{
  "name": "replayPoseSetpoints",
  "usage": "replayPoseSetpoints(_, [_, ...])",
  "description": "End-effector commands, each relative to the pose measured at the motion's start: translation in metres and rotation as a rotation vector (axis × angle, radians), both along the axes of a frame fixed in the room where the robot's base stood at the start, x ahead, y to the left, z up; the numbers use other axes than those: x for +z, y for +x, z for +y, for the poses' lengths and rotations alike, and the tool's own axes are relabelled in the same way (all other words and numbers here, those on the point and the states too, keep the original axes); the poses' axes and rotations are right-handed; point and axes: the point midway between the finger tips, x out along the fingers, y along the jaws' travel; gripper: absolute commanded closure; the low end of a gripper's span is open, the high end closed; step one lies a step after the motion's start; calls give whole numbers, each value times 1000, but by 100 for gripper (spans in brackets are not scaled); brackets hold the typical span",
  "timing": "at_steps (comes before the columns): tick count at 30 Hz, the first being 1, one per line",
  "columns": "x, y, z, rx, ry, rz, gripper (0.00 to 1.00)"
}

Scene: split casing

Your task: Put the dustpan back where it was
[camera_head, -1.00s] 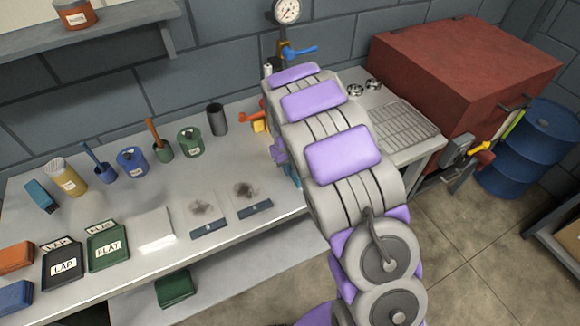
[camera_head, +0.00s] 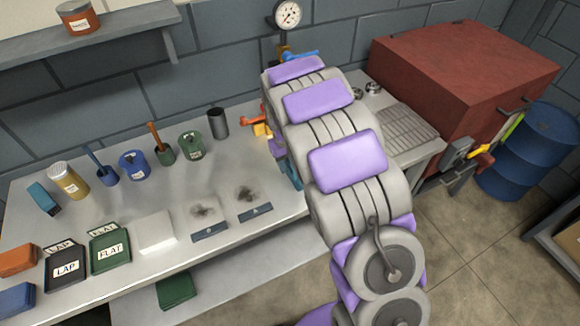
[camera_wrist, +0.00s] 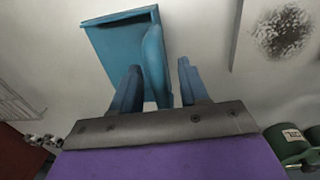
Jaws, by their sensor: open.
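The teal dustpan (camera_wrist: 112,48) is in the wrist view, lying against the pale bench surface. Its handle (camera_wrist: 154,62) points toward my gripper (camera_wrist: 158,76). My gripper is open, with one blue finger on each side of the handle. I cannot tell whether either finger touches it. In the head view my arm covers the gripper, and only a small teal piece (camera_head: 291,172) shows beside the arm at the bench's edge. I cannot tell which part that is.
The grey bench (camera_head: 290,215) holds a LAP tray (camera_head: 66,268), a FLAT tray (camera_head: 109,250), a white block (camera_head: 156,232) and two smudged plates. Pots and brushes stand along the back. A red cabinet (camera_head: 465,75) and blue drum (camera_head: 535,145) are at the right.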

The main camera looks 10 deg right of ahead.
Motion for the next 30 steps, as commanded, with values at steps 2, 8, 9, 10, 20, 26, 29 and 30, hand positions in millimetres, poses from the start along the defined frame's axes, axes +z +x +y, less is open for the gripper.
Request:
replayPoseSetpoints(2, [20, 0, 2, 0, 0, -1, 56])
replayPoseSetpoints(8, [60, -1, 5, 0, 0, -3, 56])
replayPoseSetpoints(9, [66, -1, 5, 0, 1, -2, 56])
replayPoseSetpoints(10, [70, -1, 6, 0, 0, -1, 56])
replayPoseSetpoints(20, [83, -8, 3, -9, -1, 3, 56])
replayPoseSetpoints(26, [117, -53, -17, -76, -4, 16, 56])
replayPoseSetpoints(29, [137, -87, -28, -118, -2, 30, 56])
replayPoseSetpoints(30, [144, -102, -32, -136, -1, 37, 56])
